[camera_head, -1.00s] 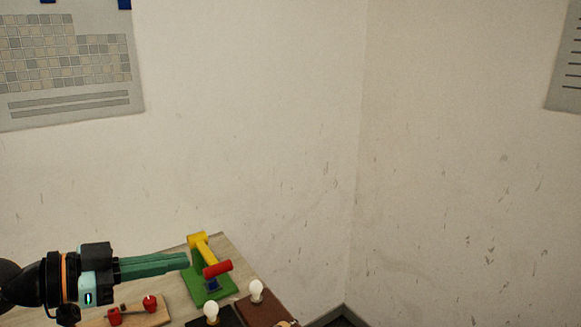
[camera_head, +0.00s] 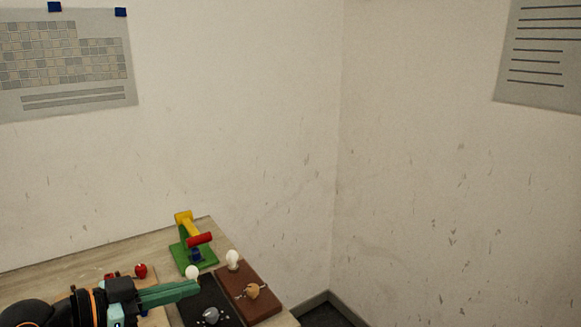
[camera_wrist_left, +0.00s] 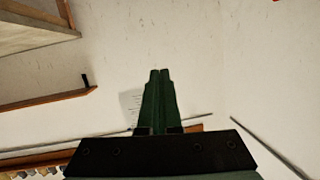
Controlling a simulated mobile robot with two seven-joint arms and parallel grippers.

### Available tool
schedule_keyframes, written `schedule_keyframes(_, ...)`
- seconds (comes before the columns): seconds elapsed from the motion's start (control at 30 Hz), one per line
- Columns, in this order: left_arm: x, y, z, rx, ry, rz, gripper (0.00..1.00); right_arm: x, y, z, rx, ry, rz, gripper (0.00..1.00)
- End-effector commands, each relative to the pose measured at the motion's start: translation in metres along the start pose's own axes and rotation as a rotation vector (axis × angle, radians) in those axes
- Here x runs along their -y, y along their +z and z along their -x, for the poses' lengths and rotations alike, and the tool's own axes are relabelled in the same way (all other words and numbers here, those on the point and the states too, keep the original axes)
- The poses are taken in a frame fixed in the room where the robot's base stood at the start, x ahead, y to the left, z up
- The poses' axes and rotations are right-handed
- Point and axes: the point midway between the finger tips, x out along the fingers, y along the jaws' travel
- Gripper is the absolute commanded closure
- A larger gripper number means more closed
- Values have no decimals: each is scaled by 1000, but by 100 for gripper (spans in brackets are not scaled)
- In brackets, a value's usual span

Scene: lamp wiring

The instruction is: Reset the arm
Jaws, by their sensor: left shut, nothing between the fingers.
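My left gripper (camera_head: 198,286) comes in from the lower left in the head view, over the front part of the table. Its green fingers are shut with nothing between them, pointing right. In the left wrist view the fingers (camera_wrist_left: 158,75) lie side by side against a pale wall. My right gripper is not in view. A green stand with a yellow arm and red handle (camera_head: 199,239) stands beyond my left gripper. A black base (camera_head: 205,307) and a brown base (camera_head: 262,295) lie near the fingertips, the black one partly hidden by my gripper.
White bulbs (camera_head: 232,258) sit near the bases, and a red knob (camera_head: 140,271) shows behind my arm. The wooden table (camera_head: 75,257) ends at its right edge, near the room corner. Posters (camera_head: 65,62) hang on the walls. The space above the table is clear.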

Motion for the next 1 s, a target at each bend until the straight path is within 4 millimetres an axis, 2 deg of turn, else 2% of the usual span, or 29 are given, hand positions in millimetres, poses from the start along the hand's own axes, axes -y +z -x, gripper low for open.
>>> schedule_keyframes(0.03, -3, 26, -9, 12, -21, 42, 100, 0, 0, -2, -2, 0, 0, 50)
schedule_keyframes(0.17, -11, 93, -27, 53, -102, 135, 100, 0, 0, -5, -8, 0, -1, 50)
schedule_keyframes(0.27, -26, 155, -36, 100, -181, 214, 100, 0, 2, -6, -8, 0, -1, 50)
schedule_keyframes(0.4, -64, 245, -34, 191, -299, 314, 100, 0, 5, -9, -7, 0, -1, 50)
schedule_keyframes(0.5, -100, 301, -24, 266, -375, 370, 100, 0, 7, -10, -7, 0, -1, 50)
schedule_keyframes(0.6, -137, 346, -9, 343, -439, 410, 100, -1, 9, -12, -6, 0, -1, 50)
schedule_keyframes(0.7, -168, 376, 5, 407, -483, 431, 100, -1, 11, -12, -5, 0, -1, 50)
schedule_keyframes(0.8, -188, 392, 15, 448, -507, 439, 100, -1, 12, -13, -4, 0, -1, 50)
schedule_keyframes(1.0, -198, 400, 20, 469, -519, 437, 100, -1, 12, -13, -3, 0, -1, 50)
